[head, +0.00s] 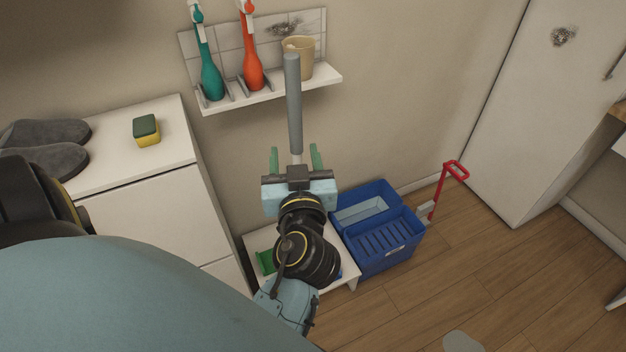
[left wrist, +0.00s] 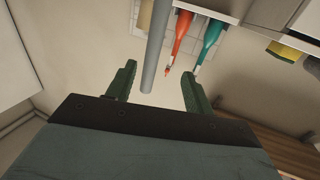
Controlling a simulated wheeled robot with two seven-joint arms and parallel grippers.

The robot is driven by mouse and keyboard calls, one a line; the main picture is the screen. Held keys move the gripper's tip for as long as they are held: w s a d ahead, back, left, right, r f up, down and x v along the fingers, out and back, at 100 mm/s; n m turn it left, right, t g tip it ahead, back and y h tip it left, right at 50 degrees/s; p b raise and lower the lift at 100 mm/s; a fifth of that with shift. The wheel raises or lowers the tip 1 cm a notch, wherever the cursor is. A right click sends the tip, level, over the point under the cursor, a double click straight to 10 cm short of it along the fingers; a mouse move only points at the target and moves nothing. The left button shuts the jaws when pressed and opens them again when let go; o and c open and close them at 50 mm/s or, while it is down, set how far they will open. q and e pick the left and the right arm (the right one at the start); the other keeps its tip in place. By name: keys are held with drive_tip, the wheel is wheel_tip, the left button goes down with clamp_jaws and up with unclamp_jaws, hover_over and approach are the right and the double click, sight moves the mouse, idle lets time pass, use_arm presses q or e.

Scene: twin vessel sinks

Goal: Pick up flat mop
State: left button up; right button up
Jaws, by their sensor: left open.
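My left gripper (head: 295,157) is open, with one green finger on each side of the pole. In the left wrist view, the grey pole (left wrist: 158,45) runs down between the spread fingers of the gripper (left wrist: 157,72), nearer one finger. I cannot tell how deep it sits between them. My right gripper is not in view.
A wall shelf (head: 270,95) holds a teal bottle (head: 211,80), an orange bottle (head: 252,68) and a beige cup (head: 301,62). A blue bucket (head: 395,262) and a red-handled tool (head: 440,185) stand beyond a low white stand (head: 352,284). A white cabinet (head: 150,215) is left.

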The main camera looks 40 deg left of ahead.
use_arm(q)
drive_tip(key=b, duration=0.7)
approach(297, 143)
drive_tip(key=s, duration=0.2)
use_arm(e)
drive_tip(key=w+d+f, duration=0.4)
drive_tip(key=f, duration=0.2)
use_arm(q)
drive_tip(key=x, duration=0.2)
drive_tip(key=p+x, duration=0.1)
drive_tip(key=x, duration=0.1)
drive_tip(key=p+x, duration=0.1)
drive_tip(key=x, duration=0.2)
drive_tip(key=shift+w+d, duration=0.2)
drive_tip(key=shift+w, duration=0.15)
drive_tip(key=shift+w+p+x, duration=0.2)
drive_tip(key=shift+p+x, duration=0.4)
drive_tip(key=shift+x, duration=2.3)
drive_tip(key=shift+d, duration=0.2)
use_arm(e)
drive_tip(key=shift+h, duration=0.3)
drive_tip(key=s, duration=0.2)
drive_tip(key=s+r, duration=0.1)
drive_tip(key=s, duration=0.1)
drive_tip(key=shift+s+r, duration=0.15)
use_arm(q)
drive_tip(key=shift+c, duration=0.4)
clamp_jaws()
drive_tip(key=shift+r, duration=0.1)
